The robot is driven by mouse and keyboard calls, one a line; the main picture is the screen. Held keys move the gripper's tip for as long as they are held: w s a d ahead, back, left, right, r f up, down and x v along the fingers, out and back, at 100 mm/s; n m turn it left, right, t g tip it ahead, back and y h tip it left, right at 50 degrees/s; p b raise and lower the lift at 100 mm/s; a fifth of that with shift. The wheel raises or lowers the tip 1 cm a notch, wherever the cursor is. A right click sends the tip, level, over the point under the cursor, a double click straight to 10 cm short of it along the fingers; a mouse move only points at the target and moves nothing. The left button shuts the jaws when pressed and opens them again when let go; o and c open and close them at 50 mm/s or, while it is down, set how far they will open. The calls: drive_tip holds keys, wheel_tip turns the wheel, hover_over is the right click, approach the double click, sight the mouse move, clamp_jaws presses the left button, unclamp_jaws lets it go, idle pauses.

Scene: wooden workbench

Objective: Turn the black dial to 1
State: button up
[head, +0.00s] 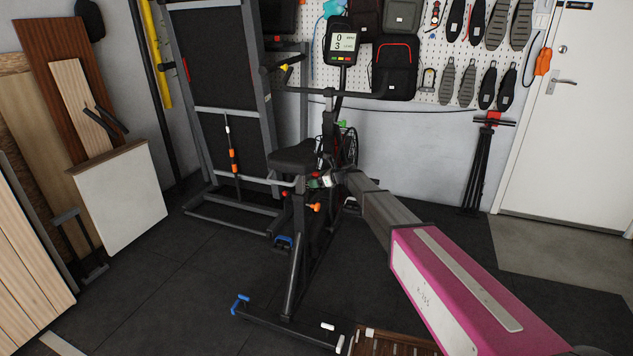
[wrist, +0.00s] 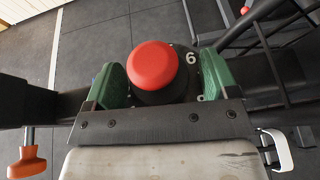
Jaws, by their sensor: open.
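The black dial (wrist: 192,72) shows in part in the wrist view, under a round red knob (wrist: 152,66). A white 6 is readable on its right side, and part of another numeral shows below that. The rest of the dial's face is hidden, and I cannot see a 1. My gripper (wrist: 151,80) is open, with one green finger on each side of the red knob. I cannot tell whether the fingers touch it. In the head view my gripper (head: 320,181) is at the exercise bike's frame below the seat; the dial is too small to make out there.
The exercise bike has a black seat (head: 293,157) beside my gripper and a display (head: 342,42) reading 0 and 3. An orange knob (wrist: 27,162) and a white lever (wrist: 277,150) flank my wrist. A folded treadmill (head: 222,95) stands behind.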

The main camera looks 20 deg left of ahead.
drive_tip(key=shift+a, duration=0.1)
drive_tip(key=shift+c, duration=0.3)
drive_tip(key=c, duration=0.9)
drive_tip(key=shift+o, duration=0.3)
drive_tip(key=shift+n+g, duration=0.4)
drive_tip(key=n+g, duration=0.2)
drive_tip(key=g, duration=0.1)
drive_tip(key=n+g, duration=0.1)
drive_tip(key=shift+w+n+g, duration=0.25)
drive_tip(key=shift+n+g, duration=0.05)
drive_tip(key=shift+n, duration=0.1)
drive_tip(key=n+g+h, duration=0.2)
drive_tip(key=n+g, duration=0.2)
drive_tip(key=shift+s+n+g+h, duration=0.15)
drive_tip(key=shift+n+g+h, duration=0.75)
drive_tip(key=shift+n+g, duration=0.15)
